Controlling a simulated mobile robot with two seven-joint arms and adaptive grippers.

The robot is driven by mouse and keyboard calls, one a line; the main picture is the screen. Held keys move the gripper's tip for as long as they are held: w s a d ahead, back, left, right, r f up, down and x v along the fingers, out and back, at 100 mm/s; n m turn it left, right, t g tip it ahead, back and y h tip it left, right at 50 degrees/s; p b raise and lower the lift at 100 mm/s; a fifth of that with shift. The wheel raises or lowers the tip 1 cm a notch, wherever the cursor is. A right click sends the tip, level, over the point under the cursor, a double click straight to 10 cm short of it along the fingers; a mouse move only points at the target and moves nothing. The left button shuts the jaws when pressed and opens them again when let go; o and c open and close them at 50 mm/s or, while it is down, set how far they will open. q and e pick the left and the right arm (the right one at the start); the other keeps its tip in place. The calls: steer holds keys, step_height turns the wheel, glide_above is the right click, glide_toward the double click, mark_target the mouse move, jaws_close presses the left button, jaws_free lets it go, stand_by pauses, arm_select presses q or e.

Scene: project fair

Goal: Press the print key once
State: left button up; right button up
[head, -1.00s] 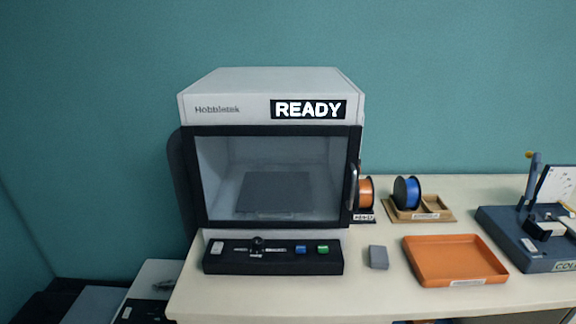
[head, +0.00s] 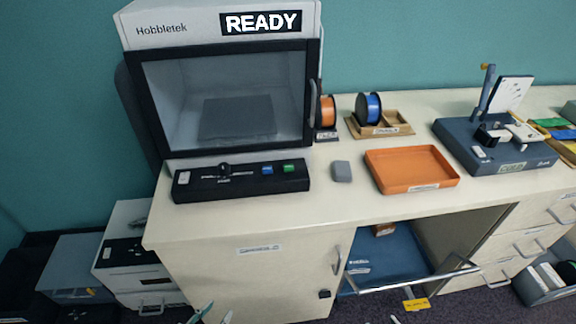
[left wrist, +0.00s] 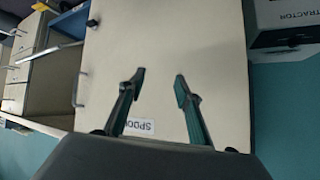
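The grey and black Hobbletek printer (head: 216,90) stands on the bench in the head view; its sign reads READY (head: 260,22). Its door is shut and the chamber shows a dark plate (head: 238,117). The black control panel (head: 240,184) in front carries a light key, a slider knob, a blue key (head: 267,170) and a green key (head: 289,168); their labels are too small to read. My left gripper (head: 212,313) just enters at the bottom edge, well below the panel. In the left wrist view my left gripper (left wrist: 160,82) is open and empty before a cabinet front (left wrist: 165,50).
Right of the panel lie a grey block (head: 341,171) and an orange tray (head: 410,169). Orange (head: 326,112) and blue spools (head: 369,107) stand behind. A blue-grey device (head: 490,145) is farther right. Below the bench is an open compartment with a protruding handle bar (head: 420,276).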

arm_select(q)
jaws_close()
stand_by(1.0)
